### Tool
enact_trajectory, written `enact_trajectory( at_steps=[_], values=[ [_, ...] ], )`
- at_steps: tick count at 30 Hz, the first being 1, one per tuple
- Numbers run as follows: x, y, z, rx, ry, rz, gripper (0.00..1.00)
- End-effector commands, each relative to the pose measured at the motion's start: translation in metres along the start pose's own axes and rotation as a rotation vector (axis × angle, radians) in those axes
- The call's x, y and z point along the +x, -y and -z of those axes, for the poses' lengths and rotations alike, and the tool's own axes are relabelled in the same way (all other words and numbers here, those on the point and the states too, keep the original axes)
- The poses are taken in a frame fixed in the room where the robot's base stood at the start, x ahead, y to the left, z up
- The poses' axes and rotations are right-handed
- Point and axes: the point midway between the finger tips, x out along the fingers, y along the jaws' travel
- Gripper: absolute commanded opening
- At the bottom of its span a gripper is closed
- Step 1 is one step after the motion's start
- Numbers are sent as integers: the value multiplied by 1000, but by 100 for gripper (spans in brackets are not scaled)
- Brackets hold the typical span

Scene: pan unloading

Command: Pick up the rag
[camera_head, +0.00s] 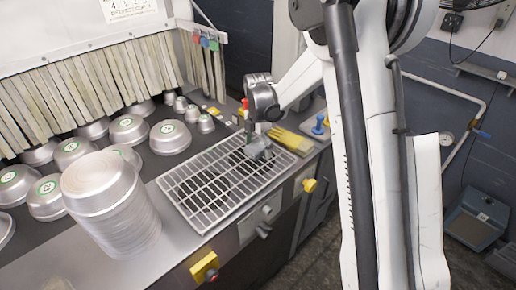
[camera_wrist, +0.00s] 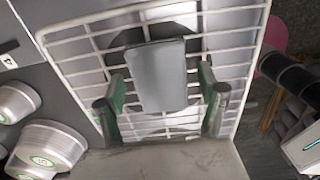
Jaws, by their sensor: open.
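A grey, flat, roughly rectangular piece, which looks like the rag (camera_wrist: 160,75), lies over the white wire rack (camera_wrist: 88,57) in the wrist view. My gripper (camera_wrist: 164,104) is open, with one green-padded finger on each side of the rag and a gap at both sides. Whether the fingers touch it or reach below it I cannot tell. In the head view my gripper (camera_head: 257,140) points down over the far right part of the rack (camera_head: 205,190), and the grey rag (camera_head: 261,150) shows just at its fingers.
A tall stack of metal pans (camera_head: 112,205) stands left of the rack. Several upturned pans (camera_head: 170,137) line the counter by a strip curtain (camera_head: 90,80). Yellow gloves or cloth (camera_head: 291,139) and a blue-handled item (camera_head: 319,126) lie right of the rack.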

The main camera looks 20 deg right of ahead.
Motion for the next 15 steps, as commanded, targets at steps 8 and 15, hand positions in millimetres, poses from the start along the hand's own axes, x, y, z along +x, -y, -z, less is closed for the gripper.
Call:
enact_trajectory(
  at_steps=[8,15],
  values=[
    [1,0,0,0,0,0,63],
    [1,0,0,0,0,0,31]
  ],
)
